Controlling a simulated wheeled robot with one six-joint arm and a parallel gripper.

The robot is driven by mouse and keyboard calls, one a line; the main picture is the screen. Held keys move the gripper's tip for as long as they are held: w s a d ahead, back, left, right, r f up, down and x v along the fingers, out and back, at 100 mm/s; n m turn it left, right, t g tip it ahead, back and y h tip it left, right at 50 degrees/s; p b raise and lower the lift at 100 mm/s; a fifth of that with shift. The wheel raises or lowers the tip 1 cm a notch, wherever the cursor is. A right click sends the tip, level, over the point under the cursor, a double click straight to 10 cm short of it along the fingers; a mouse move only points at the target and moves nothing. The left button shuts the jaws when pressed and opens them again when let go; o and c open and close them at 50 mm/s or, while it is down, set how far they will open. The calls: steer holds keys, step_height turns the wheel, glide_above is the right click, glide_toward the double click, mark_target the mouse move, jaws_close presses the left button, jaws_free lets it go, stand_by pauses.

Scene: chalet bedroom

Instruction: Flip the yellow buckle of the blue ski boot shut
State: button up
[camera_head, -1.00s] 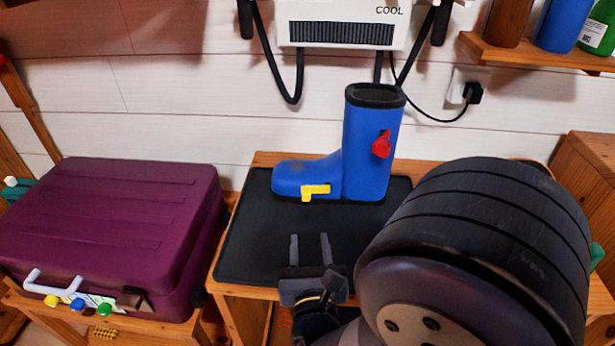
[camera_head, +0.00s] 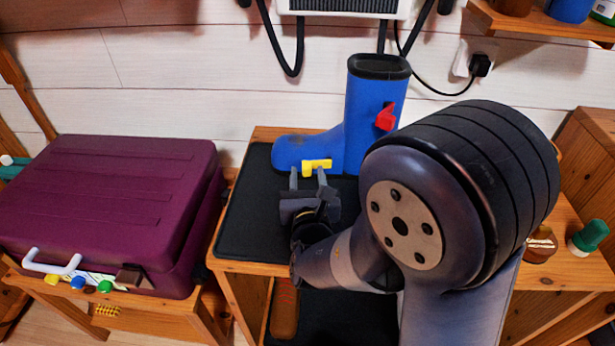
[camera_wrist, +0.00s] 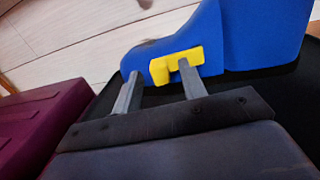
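The blue ski boot (camera_head: 362,125) stands upright on a black mat (camera_head: 250,210), toe to the left. Its yellow buckle (camera_head: 317,165) is a small L-shaped piece low on the foot; it also shows in the wrist view (camera_wrist: 178,64). A red buckle (camera_head: 386,117) sticks out from the shaft. My gripper (camera_head: 308,178) is open and empty, fingers apart, at the buckle. In the wrist view my gripper (camera_wrist: 160,77) has its left finger beside the buckle's left end and its right finger overlapping the buckle's right part. I cannot tell whether either touches.
A purple suitcase (camera_head: 120,195) lies on a wooden bench at left. A white heater (camera_head: 345,6) hangs on the wall behind the boot. A green-topped thing (camera_head: 590,236) stands at right on the wooden table. The mat's left part is clear.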

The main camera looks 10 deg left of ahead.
steer(key=shift+w, duration=0.1)
steer(key=shift+c, duration=0.3)
jaws_close()
steer(key=shift+a, duration=0.1)
steer(key=shift+w+a+m+h, duration=0.2)
steer(key=shift+m+h, duration=0.2)
steer(key=shift+h, duration=0.2)
steer(key=shift+w+a+m+h, duration=0.15)
steer(key=shift+m+h, duration=0.25)
steer(key=shift+h, duration=0.2)
steer(key=shift+r, duration=0.1)
steer(key=shift+o, duration=0.3)
jaws_free()
